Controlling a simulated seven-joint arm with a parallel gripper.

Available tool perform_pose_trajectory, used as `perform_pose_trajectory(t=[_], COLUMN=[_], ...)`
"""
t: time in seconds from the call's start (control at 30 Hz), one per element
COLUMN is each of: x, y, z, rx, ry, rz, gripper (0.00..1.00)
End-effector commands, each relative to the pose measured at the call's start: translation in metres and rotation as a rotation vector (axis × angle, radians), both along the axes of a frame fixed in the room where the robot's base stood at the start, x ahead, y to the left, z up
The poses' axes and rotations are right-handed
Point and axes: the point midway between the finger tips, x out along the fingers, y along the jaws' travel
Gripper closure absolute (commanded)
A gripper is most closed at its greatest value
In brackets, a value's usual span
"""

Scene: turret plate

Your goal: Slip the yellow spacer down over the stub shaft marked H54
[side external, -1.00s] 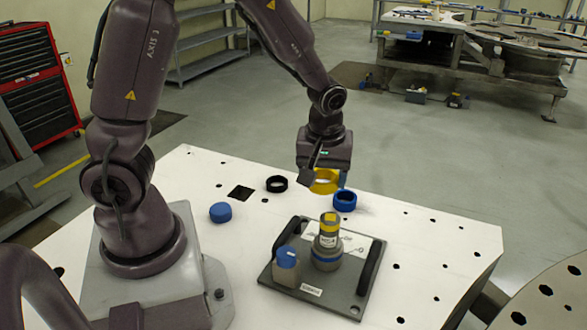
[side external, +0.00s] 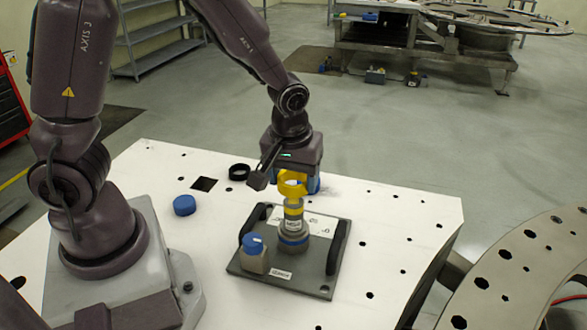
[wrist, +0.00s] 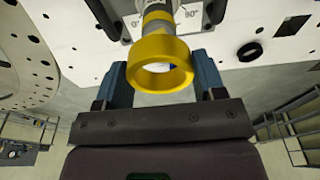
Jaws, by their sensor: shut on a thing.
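The yellow spacer (side external: 292,183) is a ring held between the blue fingers of my gripper (side external: 294,174). In the wrist view the spacer (wrist: 160,64) sits between both fingertips, its opening visible. The stub shaft (side external: 293,226) stands upright on the grey plate (side external: 318,278), with a yellow band near its top and a blue ring at its base. Its marking is too small to read. The spacer is above the shaft top, with little or no gap in the side view. The wrist view shows the shaft (wrist: 158,22) beyond the ring; I cannot tell whether they are centred.
The plate has dark handles (side external: 338,246) on both sides and a blue-capped post (side external: 253,254) at its front left. A blue disc (side external: 185,205) and a black ring (side external: 239,172) lie on the white table (side external: 410,213).

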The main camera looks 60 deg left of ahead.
Motion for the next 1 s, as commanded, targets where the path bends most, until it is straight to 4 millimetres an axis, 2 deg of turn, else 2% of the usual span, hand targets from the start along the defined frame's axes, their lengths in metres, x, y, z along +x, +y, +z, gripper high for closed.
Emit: perform_pose_trajectory(t=[1.0], x=[0.000], y=[0.000], z=[-0.052], rx=[0.001], ry=[0.002], rz=[0.000], gripper=[0.61])
